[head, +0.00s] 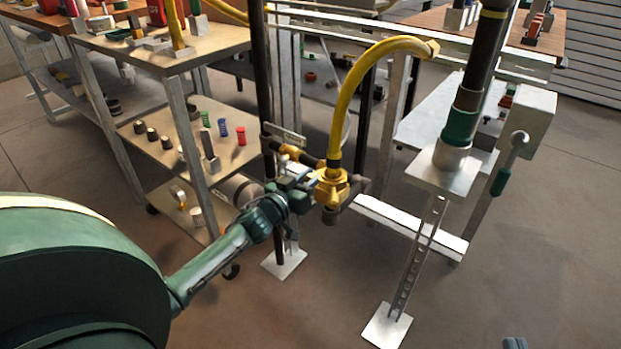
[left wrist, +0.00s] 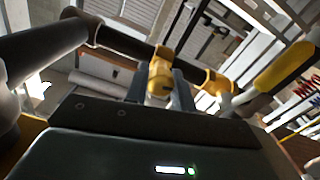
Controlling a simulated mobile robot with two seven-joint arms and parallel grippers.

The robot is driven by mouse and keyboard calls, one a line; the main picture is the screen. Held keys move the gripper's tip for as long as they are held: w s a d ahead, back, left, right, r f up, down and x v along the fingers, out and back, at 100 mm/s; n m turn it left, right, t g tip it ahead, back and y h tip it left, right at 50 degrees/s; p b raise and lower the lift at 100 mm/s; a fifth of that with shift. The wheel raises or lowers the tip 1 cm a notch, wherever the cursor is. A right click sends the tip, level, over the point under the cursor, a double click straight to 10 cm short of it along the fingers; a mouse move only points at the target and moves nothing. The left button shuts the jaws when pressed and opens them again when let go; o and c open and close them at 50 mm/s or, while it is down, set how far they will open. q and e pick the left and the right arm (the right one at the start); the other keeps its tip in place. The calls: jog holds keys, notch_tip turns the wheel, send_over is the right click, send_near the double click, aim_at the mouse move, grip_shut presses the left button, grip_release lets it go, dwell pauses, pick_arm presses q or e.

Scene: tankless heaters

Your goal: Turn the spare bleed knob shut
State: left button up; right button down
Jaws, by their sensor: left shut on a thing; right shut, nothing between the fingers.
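The bleed knob is a small yellow piece (left wrist: 160,74) between the fingertips of my left gripper in the left wrist view. My left gripper (left wrist: 158,92) is shut on it, beside a dark horizontal pipe. In the head view my left gripper (head: 303,175) reaches in from the left to the pipework just left of the yellow valve fitting (head: 332,188). The wrist and fingers hide most of the knob there, so its turn angle cannot be told. A small grey-blue piece at the bottom edge looks like my right gripper (head: 515,343), shut and empty, far from the pipework.
A yellow hose (head: 345,100) arches up from the fitting. A dark upright pipe (head: 260,80) stands left of it. A shelf rack (head: 165,150) with small parts is at left. A metal stand (head: 425,235) with a green-banded pipe is at right. The floor in front is open.

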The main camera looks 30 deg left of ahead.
pick_arm(q)
jog(key=shift+m, duration=0.5)
jog(key=shift+c, duration=0.2)
pick_arm(e)
jog(key=shift+r, duration=0.25)
pick_arm(q)
jog(key=shift+m+p, duration=0.55)
jog(key=shift+m, duration=0.05)
jog(key=shift+r+m+p, duration=0.1)
jog(key=shift+m+p, duration=0.25)
jog(key=shift+m, duration=0.55)
jog(key=m, duration=0.3)
jog(key=shift+d+m+p, duration=0.1)
jog(key=shift+m+p, duration=0.2)
jog(key=shift+p, duration=0.1)
jog(key=shift+m, duration=0.9)
jog(key=m, duration=0.3)
jog(key=shift+f+m, duration=0.2)
jog(key=shift+m, duration=0.1)
jog(key=m, duration=0.4)
jog(key=shift+f+m+b, duration=0.1)
jog(key=shift+m+b, duration=0.3)
jog(key=shift+m, duration=1)
pick_arm(e)
jog(key=shift+s+d+f+n, duration=0.15)
jog(key=shift+d+n, duration=0.05)
jog(key=shift+n, duration=0.1)
pick_arm(q)
jog(key=shift+m, duration=0.3)
